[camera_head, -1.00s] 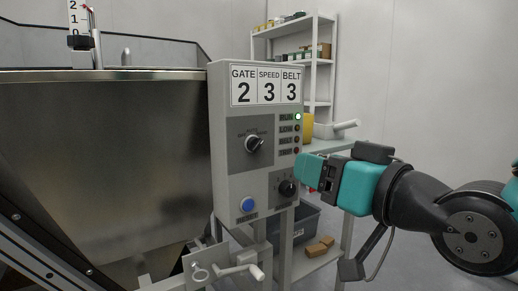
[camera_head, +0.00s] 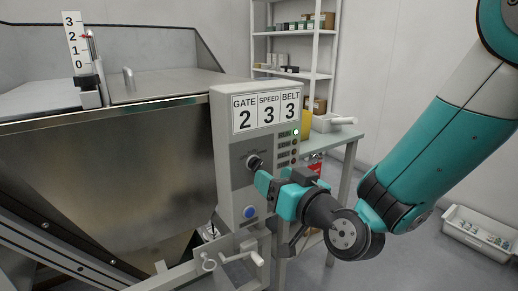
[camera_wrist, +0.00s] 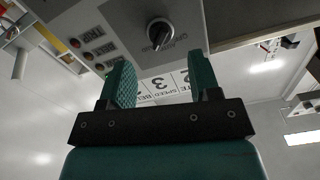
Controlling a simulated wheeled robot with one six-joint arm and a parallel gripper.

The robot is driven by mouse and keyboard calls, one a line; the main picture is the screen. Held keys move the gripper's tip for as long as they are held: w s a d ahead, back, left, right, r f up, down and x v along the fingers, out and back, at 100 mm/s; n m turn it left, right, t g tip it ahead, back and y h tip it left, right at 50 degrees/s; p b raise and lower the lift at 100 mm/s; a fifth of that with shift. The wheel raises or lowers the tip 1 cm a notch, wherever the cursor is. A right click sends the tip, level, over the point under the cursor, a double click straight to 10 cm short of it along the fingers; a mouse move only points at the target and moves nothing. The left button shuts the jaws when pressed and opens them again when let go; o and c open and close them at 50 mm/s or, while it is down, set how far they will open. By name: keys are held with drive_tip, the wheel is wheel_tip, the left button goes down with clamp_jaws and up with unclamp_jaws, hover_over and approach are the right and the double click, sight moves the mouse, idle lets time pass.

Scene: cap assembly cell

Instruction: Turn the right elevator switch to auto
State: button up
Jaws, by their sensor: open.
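The grey control panel (camera_head: 229,185) carries a black rotary switch (camera_head: 254,162) on a dark grey plate, below the GATE 2, SPEED 3, BELT 3 display (camera_head: 267,115). My gripper (camera_head: 263,182) is at the panel front, just below and right of this switch. In the wrist view the switch (camera_wrist: 160,33) shows upside down, ahead of and between the two open teal fingers (camera_wrist: 161,80), with nothing held. The switch looks apart from both fingers. The panel's lower black knob is hidden behind my gripper.
A blue button (camera_head: 249,211) is low on the panel, and the RUN lamp (camera_head: 296,132) is lit green. A crank handle (camera_head: 243,258) sticks out below. The steel hopper (camera_head: 110,150) stands left; a table (camera_head: 345,135) and shelf (camera_head: 290,75) stand behind.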

sight(259, 165)
drive_tip(key=p+x, duration=0.3)
drive_tip(key=x, duration=0.1)
drive_tip(key=shift+r, duration=0.3)
drive_tip(key=shift+w+a+f+p, duration=0.3)
drive_tip(key=shift+w+a+p, duration=0.25)
drive_tip(key=shift+w+p, duration=0.25)
drive_tip(key=shift+c, duration=0.5)
drive_tip(key=c, duration=0.8)
drive_tip(key=shift+n+b, duration=0.3)
drive_tip(key=shift+b, duration=0.05)
drive_tip(key=n+b, duration=0.8)
